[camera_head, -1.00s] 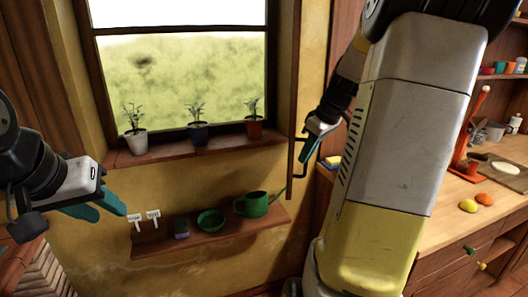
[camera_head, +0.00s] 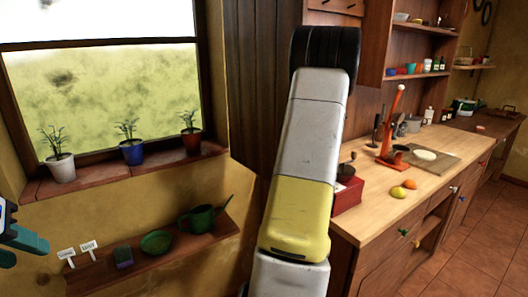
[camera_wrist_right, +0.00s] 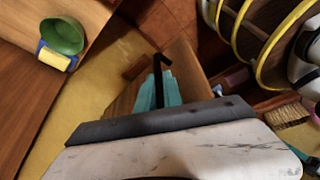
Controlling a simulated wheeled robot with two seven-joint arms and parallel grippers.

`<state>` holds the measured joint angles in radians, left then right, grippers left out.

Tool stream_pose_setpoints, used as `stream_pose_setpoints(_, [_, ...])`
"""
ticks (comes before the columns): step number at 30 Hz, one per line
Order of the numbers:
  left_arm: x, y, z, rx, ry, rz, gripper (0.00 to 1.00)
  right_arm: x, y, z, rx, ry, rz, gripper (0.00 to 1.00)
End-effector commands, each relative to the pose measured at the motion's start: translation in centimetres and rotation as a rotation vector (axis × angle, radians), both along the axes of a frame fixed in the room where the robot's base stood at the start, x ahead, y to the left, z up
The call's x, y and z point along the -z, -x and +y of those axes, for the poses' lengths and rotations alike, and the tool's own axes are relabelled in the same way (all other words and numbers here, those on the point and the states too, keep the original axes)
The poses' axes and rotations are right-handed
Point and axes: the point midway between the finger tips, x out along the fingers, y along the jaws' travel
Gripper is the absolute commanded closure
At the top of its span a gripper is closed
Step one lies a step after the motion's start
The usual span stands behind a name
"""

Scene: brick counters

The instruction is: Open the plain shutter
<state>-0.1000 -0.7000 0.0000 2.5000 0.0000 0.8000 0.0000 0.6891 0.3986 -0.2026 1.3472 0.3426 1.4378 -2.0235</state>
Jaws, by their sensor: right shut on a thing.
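The plain shutter (camera_head: 262,80) is a dark brown wooden panel just right of the window in the head view. Its broad face shows, and my right arm covers part of it. In the right wrist view, my right gripper (camera_wrist_right: 158,90) has teal fingers shut on a black bar handle (camera_wrist_right: 160,62), with brown wood behind it. In the head view my right gripper is hidden behind my arm. My left gripper (camera_head: 22,243) is at the left edge, partly cut off, with its fingers apart and empty, away from the shutter.
Potted plants (camera_head: 131,150) stand on the window sill (camera_head: 95,176). A low shelf (camera_head: 180,249) below holds a green bowl (camera_head: 156,242) and a green watering can (camera_head: 201,217). A wooden counter (camera_head: 375,205) with fruit and tools stands at the right. Floor (camera_head: 465,262) shows clear beyond it.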

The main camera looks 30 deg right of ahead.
Motion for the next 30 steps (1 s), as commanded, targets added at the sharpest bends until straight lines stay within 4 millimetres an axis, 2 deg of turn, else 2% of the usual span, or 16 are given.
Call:
stream_pose_setpoints(11, [0.0,0.0,0.0,0.0,0.0,0.0,0.64,0.1,-0.2,0.1,-0.004,-0.003,-0.001,1.0])
stream_pose_setpoints(12, [0.0,0.0,0.0,0.0,0.0,0.0,0.64,0.1,-0.2,0.1,-0.004,-0.003,-0.001,0.81])
stream_pose_setpoints(14, [0.0,0.0,0.0,0.0,0.0,0.0,0.64,0.1,-0.2,0.1,-0.004,-0.002,-0.001,0.7])
stream_pose_setpoints(15, [0.0,0.0,0.0,0.0,0.0,0.0,0.64,0.1,-0.2,0.1,-0.004,-0.002,-0.001,0.67])
stream_pose_setpoints(25, [0.0,0.0,0.0,0.0,0.0,0.0,0.64,-0.2,-0.1,-0.1,-0.002,-0.001,-0.001,0.67])
stream_pose_setpoints(30, [0.0,0.0,0.0,0.0,0.0,0.0,0.64,-2.3,0.3,-0.9,-0.002,0.002,-0.003,0.67])
